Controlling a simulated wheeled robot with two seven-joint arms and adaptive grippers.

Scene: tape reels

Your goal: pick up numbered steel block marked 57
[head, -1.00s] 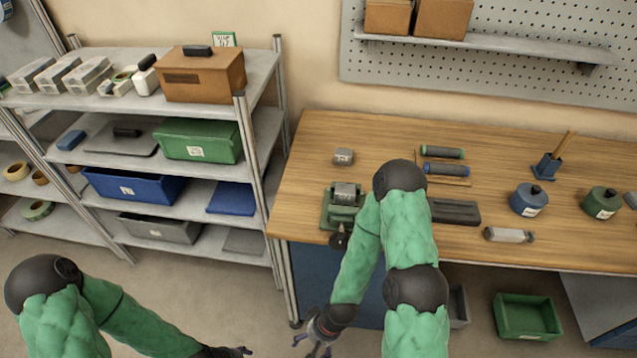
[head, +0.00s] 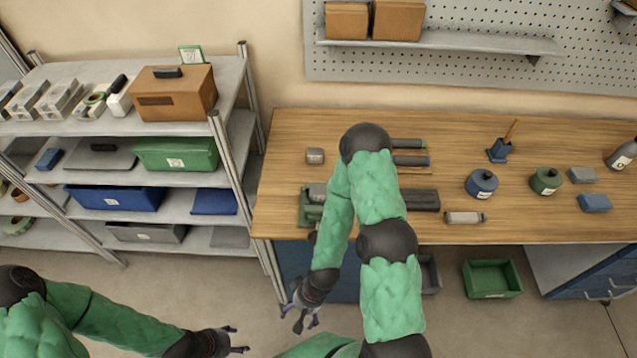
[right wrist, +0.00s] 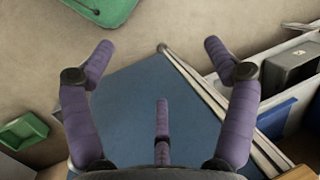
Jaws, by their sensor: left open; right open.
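A small grey steel block (head: 315,156) with a pale label sits on the wooden workbench near its left end. A second grey block (head: 317,191) rests on a green fixture (head: 309,213) at the front left of the bench. Their numbers are too small to read, so I cannot tell which is marked 57. My right gripper (head: 303,318) is open and empty, low in front of the bench. In the right wrist view, its purple fingers (right wrist: 162,105) are spread with nothing between them. My left gripper (head: 238,339) is open and empty at the lower left, over the floor.
My right arm crosses the bench in view, partly covering the green and blue rollers (head: 410,160) and a dark tray (head: 422,200). Round containers (head: 482,184) stand farther right. A shelf rack (head: 235,150) stands left. A green bin (head: 492,279) lies below the bench.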

